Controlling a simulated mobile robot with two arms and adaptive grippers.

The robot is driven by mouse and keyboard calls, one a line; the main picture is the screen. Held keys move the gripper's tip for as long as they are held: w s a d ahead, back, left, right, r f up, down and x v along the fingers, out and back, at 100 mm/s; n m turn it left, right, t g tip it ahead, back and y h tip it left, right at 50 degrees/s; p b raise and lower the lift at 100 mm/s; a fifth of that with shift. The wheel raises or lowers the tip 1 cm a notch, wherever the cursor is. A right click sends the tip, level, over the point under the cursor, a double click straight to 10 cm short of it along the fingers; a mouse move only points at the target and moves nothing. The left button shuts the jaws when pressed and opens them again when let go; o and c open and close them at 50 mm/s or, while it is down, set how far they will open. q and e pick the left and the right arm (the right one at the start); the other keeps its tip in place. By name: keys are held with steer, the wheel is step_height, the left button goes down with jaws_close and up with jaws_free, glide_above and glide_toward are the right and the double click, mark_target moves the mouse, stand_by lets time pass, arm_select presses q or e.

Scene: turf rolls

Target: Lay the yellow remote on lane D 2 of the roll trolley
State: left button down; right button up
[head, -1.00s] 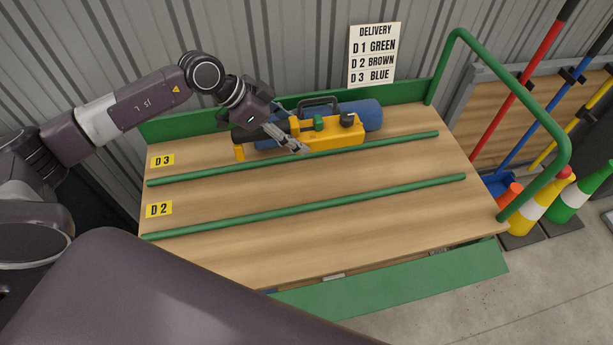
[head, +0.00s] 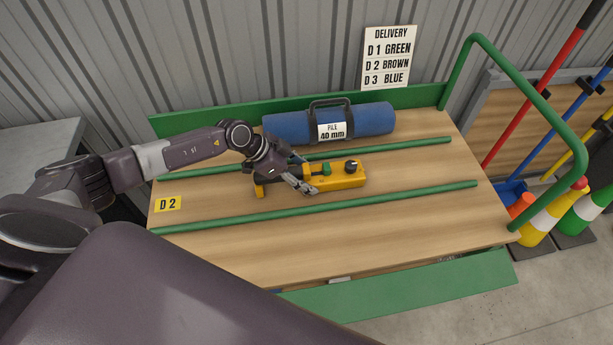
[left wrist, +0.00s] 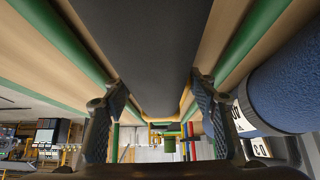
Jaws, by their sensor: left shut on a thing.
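The yellow remote (head: 340,178) has a black grip part, a green knob and a black knob. My left gripper (head: 303,184) is shut on its dark grip part, and the remote lies lengthwise along the lanes. In the head view it shows over lane D 2, between the two green rails; I cannot tell if it touches the boards. In the left wrist view its dark body (left wrist: 145,45) fills the top middle between my fingers (left wrist: 155,110). The D 2 label (head: 168,203) is on the left of the roll trolley (head: 400,235). My right gripper is not in view.
A blue turf roll (head: 285,126) with a black handle lies in the back lane. Green rails (head: 420,192) bound lane D 2. A delivery sign (head: 387,58) hangs behind. The trolley's green hoop handle (head: 530,95) and cones (head: 550,212) are at the right. The front boards are clear.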

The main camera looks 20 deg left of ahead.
arm_select(q)
steer(key=c, duration=0.8)
jaws_free()
steer(key=shift+a, duration=0.1)
steer(key=v, duration=1.2)
